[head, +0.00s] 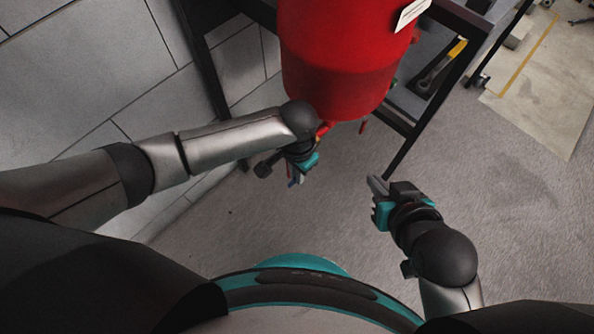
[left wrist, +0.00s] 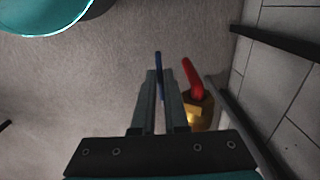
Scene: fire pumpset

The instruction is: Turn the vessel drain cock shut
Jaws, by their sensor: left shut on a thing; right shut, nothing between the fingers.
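The red vessel (head: 338,70) hangs in a dark frame at the top of the head view. My left gripper (head: 294,178) is below its lower left side, shut on a thin blue lever (left wrist: 158,68). The blue lever stands between the fingers (left wrist: 161,88) in the left wrist view. Just right of the fingers are a red lever (left wrist: 192,78) and a brass valve body (left wrist: 199,112). I cannot tell which lever belongs to the drain cock; the fingers and wrist hide the blue lever's base. My right gripper (head: 376,185) is shut and empty, lower right of the vessel.
A dark frame post (head: 205,65) and a tiled wall (head: 90,75) are on the left. Another frame leg (head: 403,150) is behind my right gripper. A small red part (head: 363,127) hangs under the vessel. The grey floor (head: 520,230) is clear at the right.

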